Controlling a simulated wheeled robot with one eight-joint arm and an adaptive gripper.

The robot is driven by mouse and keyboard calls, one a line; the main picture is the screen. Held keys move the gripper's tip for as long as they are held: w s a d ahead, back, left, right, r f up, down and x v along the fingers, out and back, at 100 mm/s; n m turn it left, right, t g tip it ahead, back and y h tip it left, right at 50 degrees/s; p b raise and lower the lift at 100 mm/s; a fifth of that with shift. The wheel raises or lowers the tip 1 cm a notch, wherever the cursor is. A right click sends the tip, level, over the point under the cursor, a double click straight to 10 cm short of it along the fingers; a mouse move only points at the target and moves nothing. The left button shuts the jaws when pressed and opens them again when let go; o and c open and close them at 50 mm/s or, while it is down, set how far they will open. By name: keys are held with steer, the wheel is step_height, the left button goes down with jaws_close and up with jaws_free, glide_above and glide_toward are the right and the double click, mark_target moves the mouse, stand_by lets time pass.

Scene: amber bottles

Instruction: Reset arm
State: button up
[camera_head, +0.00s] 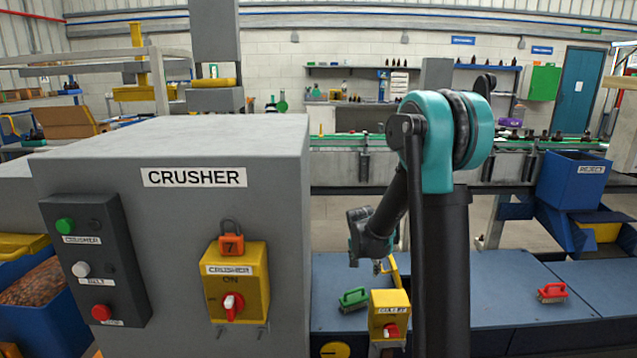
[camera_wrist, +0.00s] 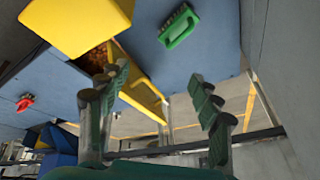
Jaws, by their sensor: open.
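My arm rises right of the middle in the camera_head view, with its teal elbow up and its forearm bent down to the left. My gripper (camera_wrist: 160,78) shows in the wrist view with its two green-padded fingers spread wide and nothing between them. In the camera_head view my wrist hangs above the blue table (camera_head: 492,300), near a green brush (camera_head: 354,298) and a yellow switch box (camera_head: 388,312). The fingers are hard to make out there. The green brush also shows beyond the fingers in the wrist view (camera_wrist: 178,25).
A red brush (camera_head: 552,291) lies on the table at right. A blue reject bin (camera_head: 574,183) stands by the conveyor (camera_head: 350,140) with several amber bottles.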

steer(key=s+d+r+n+t+y, duration=0.15)
steer(key=s+r+n, duration=0.25)
steer(key=s, duration=0.5)
steer(key=s+d+r+n+t, duration=0.15)
steer(key=s+r+n, duration=0.25)
steer(key=s, duration=0.5)
steer(key=s+f+g, duration=0.3)
steer(key=s+f, duration=0.4)
steer(key=s, duration=0.5)
steer(key=shift+s+d, duration=0.15)
steer(key=shift+s, duration=0.1)
